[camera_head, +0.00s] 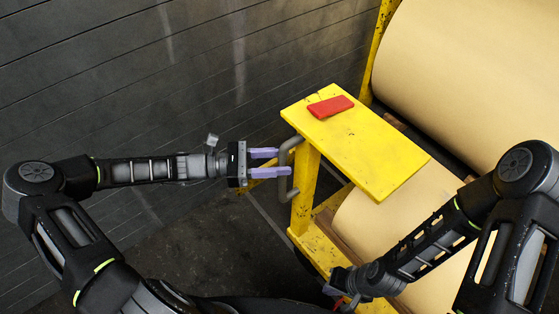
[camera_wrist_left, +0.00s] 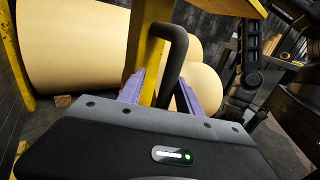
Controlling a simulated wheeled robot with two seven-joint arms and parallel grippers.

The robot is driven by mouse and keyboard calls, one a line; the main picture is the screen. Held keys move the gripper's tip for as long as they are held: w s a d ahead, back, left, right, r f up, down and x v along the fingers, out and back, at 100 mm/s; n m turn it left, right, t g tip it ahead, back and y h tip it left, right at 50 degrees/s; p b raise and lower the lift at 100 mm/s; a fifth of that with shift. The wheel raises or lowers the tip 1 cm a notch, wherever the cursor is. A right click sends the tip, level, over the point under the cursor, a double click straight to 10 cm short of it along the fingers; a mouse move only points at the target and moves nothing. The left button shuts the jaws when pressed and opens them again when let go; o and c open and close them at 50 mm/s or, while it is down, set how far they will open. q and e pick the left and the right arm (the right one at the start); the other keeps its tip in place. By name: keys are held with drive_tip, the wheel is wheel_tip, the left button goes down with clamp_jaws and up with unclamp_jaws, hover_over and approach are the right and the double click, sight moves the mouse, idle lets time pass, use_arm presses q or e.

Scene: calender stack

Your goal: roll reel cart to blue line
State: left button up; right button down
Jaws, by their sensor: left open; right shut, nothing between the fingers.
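The reel cart has a yellow frame and yellow top plate (camera_head: 375,150) in the head view. It carries large tan reels (camera_head: 470,60). A grey C-shaped handle (camera_head: 284,182) sticks out from its left post. My left gripper (camera_head: 283,162) is open at this handle, its purple fingers pointing right. In the left wrist view the handle (camera_wrist_left: 174,50) rises between the two fingers (camera_wrist_left: 160,95); I cannot tell whether they touch it. My right arm (camera_head: 425,245) reaches down in front of the cart; its gripper fingers do not show. No blue line is visible.
A red block (camera_head: 330,107) lies on the cart's top plate. A dark panelled wall (camera_head: 150,70) stands behind and left of the cart. Dark floor (camera_head: 235,235) is open left of the cart. Shelving with rolls (camera_wrist_left: 285,40) shows at the right of the wrist view.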

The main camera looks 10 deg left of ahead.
use_arm(q)
drive_tip(key=v, duration=0.7)
drive_tip(key=shift+a, duration=0.3)
drive_tip(key=shift+s, duration=0.1)
